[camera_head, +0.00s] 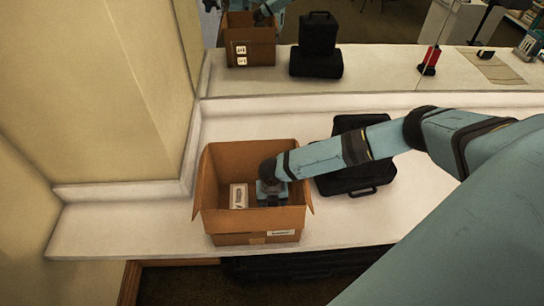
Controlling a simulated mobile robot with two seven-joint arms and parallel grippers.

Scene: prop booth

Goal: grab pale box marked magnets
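A pale box (239,196) with dark print stands inside an open cardboard box (256,222), towards its left side. The print is too small to read. My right gripper (271,196) reaches down into the cardboard box, just to the right of the pale box. Its fingers are too small and partly hidden, so I cannot tell whether they are open or touch the pale box. My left gripper is not in view.
A black case (356,170) lies on the white counter (118,225) right of the cardboard box, partly behind my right arm. A mirror behind reflects the counter's things. The cardboard walls surround my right gripper. The counter's left end is clear.

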